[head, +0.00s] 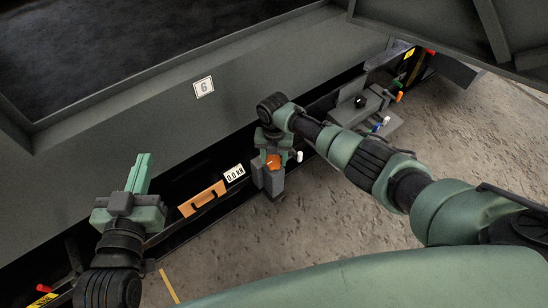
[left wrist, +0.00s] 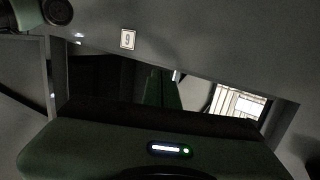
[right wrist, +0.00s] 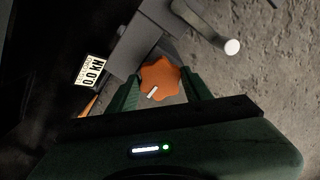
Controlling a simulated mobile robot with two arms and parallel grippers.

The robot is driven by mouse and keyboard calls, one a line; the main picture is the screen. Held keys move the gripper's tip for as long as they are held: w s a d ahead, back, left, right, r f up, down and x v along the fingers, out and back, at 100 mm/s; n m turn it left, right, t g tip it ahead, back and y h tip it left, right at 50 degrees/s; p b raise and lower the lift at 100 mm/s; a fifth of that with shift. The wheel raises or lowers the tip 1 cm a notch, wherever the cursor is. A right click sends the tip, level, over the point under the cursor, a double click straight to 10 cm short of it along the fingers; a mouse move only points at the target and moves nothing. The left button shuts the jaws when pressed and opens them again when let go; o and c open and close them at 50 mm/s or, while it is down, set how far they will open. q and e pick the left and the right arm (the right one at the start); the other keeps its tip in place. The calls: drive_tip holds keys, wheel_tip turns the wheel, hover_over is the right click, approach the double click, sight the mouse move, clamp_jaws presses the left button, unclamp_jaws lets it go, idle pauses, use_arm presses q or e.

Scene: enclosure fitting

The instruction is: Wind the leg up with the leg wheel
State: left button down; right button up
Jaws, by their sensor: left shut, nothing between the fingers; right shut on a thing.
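The orange lobed leg wheel (right wrist: 160,77) is between the fingers of my right gripper (right wrist: 161,88), which is shut on it. A white mark shows on the wheel's face. In the head view the wheel (head: 273,162) shows as a small orange patch on top of the grey leg housing (head: 271,182), partly hidden by my right gripper (head: 273,145). The foot of the leg cannot be made out. My left gripper (head: 140,172) is shut and empty, held in front of the grey enclosure wall at the left. Its fingers also show in the left wrist view (left wrist: 161,88).
A display reading 0.0 kN (head: 234,173) sits left of the wheel, beside an orange handle (head: 202,198). A white-tipped lever (right wrist: 215,32) sticks out close to the wheel. The grey wall carries a number 6 plate (head: 203,87). Bare floor (head: 320,225) lies in front.

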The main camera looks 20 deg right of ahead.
sight(274, 160)
use_arm(q)
drive_tip(key=shift+a, duration=0.15)
use_arm(e)
drive_tip(key=o, duration=1.4)
drive_tip(key=shift+c, duration=0.2)
drive_tip(key=shift+r, duration=0.15)
wheel_tip(274, 160, up, 3)
drive_tip(key=shift+r+p, duration=0.1)
drive_tip(key=shift+p, duration=0.7)
wheel_tip(274, 160, up, 4)
drive_tip(key=shift+f+p, duration=0.1)
drive_tip(key=shift+p, duration=0.65)
use_arm(q)
drive_tip(key=s+a+f+g+y, duration=0.2)
drive_tip(key=s+a+f+g, duration=0.2)
drive_tip(key=s+f+g, duration=0.4)
drive_tip(key=shift+s+f+g+y, duration=0.3)
drive_tip(key=shift+s+f, duration=0.35)
drive_tip(key=shift+f, duration=1.5)
use_arm(e)
drive_tip(key=shift+r, duration=0.3)
drive_tip(key=shift+s+a+f, duration=0.1)
